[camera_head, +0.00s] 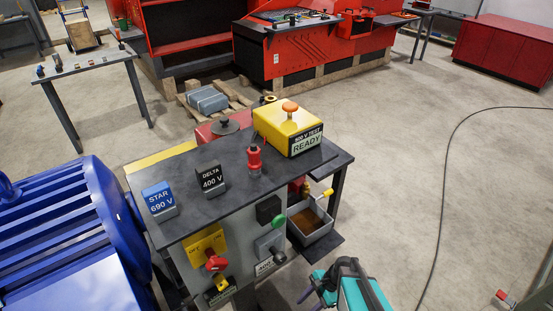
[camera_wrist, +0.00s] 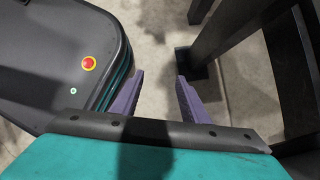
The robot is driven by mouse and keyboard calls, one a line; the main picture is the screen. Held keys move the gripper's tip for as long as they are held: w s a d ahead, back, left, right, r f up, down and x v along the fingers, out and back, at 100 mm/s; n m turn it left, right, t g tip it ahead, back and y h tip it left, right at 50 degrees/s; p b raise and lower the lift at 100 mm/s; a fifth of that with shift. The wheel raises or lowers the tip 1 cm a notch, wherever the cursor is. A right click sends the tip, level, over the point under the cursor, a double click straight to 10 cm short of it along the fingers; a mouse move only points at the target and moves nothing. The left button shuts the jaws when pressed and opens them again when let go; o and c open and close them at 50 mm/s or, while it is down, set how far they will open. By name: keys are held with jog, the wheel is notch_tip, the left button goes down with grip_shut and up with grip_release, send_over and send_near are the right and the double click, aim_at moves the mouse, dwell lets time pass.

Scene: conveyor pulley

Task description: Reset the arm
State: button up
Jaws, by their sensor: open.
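My gripper (camera_wrist: 157,98) shows in the wrist view with its two purple fingers apart and nothing between them. Bare floor shows between and beyond the fingers. In the head view, the teal end of my arm is at the bottom edge, in front of the dark bench (camera_head: 215,190) and close to the grey bin (camera_head: 318,232) at the bench's right side. Much of the arm is cut off by the frame.
The bench carries a blue STAR block (camera_head: 159,199), a dark DELTA block (camera_head: 210,178), a red tool (camera_head: 254,160) and a yellow test box (camera_head: 288,128). A blue motor (camera_head: 60,235) stands left.

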jog(key=s+d+n+g+h, duration=0.1)
jog(key=s+d+n+h, duration=0.2)
jog(key=s+n, duration=0.4)
jog(key=s+d+n+g+h, duration=0.2)
jog(key=s+d+n+h, duration=0.1)
jog(key=s+n, duration=0.4)
jog(key=shift+s+r, duration=0.2)
jog(key=shift+r, duration=0.15)
